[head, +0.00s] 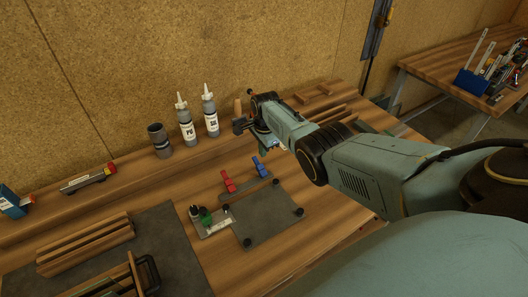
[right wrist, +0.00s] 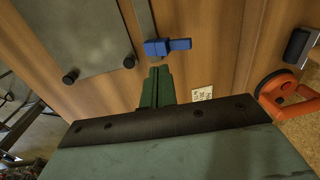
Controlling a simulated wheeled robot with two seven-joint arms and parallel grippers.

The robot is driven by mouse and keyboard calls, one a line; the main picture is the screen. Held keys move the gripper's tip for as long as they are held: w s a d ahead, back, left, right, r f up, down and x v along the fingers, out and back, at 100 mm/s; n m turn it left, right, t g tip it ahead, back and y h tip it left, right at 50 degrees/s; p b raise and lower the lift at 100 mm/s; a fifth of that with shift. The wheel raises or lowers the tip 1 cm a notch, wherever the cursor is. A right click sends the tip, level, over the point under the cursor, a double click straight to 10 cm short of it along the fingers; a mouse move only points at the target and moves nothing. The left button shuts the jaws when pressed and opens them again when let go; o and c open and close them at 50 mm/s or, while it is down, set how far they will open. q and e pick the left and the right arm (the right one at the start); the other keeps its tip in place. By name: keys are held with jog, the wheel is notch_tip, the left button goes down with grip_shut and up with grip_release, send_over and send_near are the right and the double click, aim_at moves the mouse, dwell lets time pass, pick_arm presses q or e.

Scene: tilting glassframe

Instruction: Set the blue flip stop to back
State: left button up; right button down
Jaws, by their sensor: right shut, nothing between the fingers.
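The blue flip stop (head: 260,168) stands on a grey bar behind the dark plate, to the right of the red flip stop (head: 228,181). In the right wrist view the blue flip stop (right wrist: 167,46) shows as a block with an arm pointing right. My right gripper (right wrist: 158,72) has its green fingers together and empty. Their tips are close to the blue stop in that picture, apparently just short of it; contact cannot be told. My left gripper is not in view.
The dark plate (head: 270,228) has black knobs at its corners. A small fixture with a green part (head: 206,216) is left of it. Bottles (head: 187,122) and a grey cup (head: 159,141) stand at the back. An orange-handled object (right wrist: 285,92) lies right in the wrist view.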

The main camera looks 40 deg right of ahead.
notch_tip(320, 180, up, 8)
jog(key=w, duration=0.2)
jog(key=shift+f, duration=0.15)
dwell(0.4)
